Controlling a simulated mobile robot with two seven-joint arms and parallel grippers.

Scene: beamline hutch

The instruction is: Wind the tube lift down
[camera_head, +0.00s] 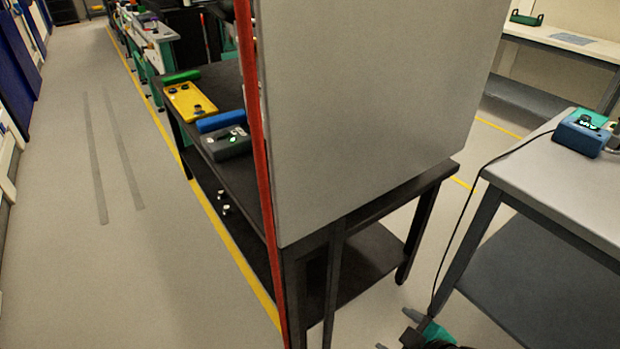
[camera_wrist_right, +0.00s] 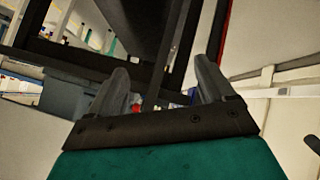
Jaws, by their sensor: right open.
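I cannot make out a tube lift or its winding control for certain in either view. My right gripper (camera_head: 397,330) shows at the bottom edge of the head view, low over the floor between the dark table and the grey table. In the right wrist view its two grey fingers (camera_wrist_right: 161,66) stand apart with nothing between them. My left gripper is in neither view. A blue box with a black knob and a lit green display (camera_head: 582,133) stands on the grey table at the right, well away from the gripper.
A yellow plate with black knobs (camera_head: 188,103) and a dark box (camera_head: 226,143) lie behind. A black cable hangs beside the grey table (camera_head: 560,190). Left floor is clear.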

